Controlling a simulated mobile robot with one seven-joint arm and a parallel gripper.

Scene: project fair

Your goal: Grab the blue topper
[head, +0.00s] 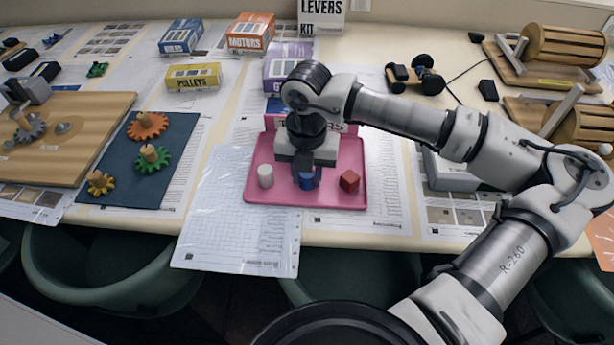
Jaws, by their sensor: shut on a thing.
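The blue topper (306,183) is a small blue piece on the pink tray (262,194), between a white piece (265,176) on its left and a red piece (349,181) on its right. My gripper (306,176) points down over the tray and is shut on the blue topper. The gripper body hides the topper's upper part. I cannot tell whether the topper touches the tray or is slightly raised.
White paper sheets (238,225) lie left of the tray. A blue mat (120,180) with colored gears is farther left. Several small boxes, including an orange one (251,32), stand behind. Green chairs (110,265) stand along the table's front edge.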

